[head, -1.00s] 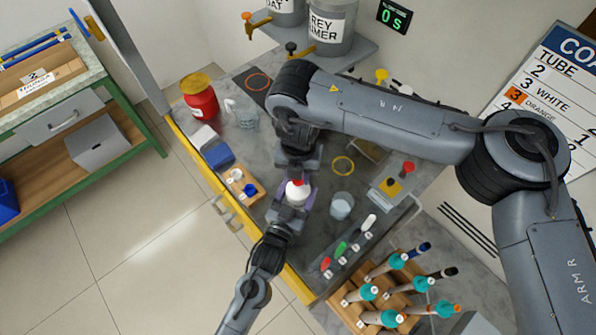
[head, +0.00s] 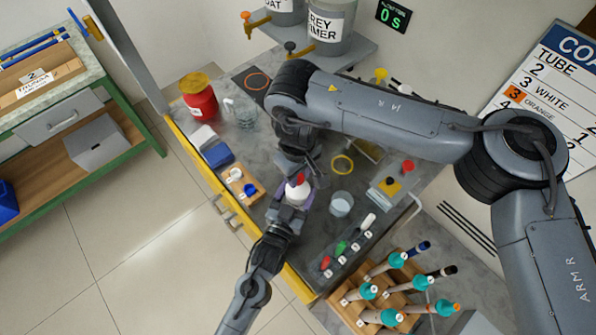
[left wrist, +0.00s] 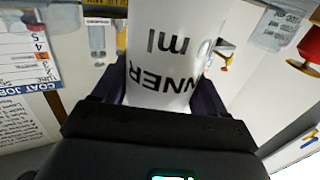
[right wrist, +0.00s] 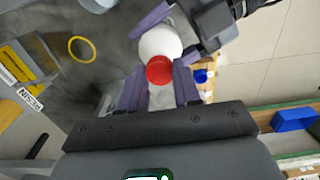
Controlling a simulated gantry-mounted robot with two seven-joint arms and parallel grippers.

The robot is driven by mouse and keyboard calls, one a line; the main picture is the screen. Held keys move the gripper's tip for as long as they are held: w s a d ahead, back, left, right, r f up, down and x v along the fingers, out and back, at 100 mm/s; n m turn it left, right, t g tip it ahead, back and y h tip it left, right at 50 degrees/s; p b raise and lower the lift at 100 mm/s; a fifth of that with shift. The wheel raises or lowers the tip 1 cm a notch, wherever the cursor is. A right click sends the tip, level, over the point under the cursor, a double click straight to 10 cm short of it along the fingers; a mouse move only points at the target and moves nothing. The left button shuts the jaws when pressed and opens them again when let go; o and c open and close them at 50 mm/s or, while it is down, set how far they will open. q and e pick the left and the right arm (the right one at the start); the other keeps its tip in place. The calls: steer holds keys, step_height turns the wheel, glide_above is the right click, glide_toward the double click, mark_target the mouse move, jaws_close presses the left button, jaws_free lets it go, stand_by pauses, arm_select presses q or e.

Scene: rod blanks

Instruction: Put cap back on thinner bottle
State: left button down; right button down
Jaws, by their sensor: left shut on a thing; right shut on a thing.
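The white thinner bottle (head: 297,192) is held above the grey bench by my left gripper (head: 295,202). Its upside-down lettering fills the left wrist view (left wrist: 165,45). The red cap (head: 300,178) is at the bottle's top. In the right wrist view the red cap (right wrist: 159,69) lies between the purple fingers of my right gripper (right wrist: 160,88), in front of the white bottle (right wrist: 160,42). My right gripper is shut on the cap. I cannot tell whether the cap is seated on the bottle or just apart from it.
A red jar (head: 200,100) and a glass jug (head: 240,112) stand at the bench's left. A wooden block with cups (head: 242,186) is left of the bottle. A clear beaker (head: 341,204) and a row of coloured items (head: 341,248) stand right. A tube rack (head: 385,290) is at front right.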

steer(key=m, duration=0.9)
steer(key=c, duration=0.8)
jaws_free()
steer(key=shift+r, duration=2.25)
steer(key=shift+c, duration=0.3)
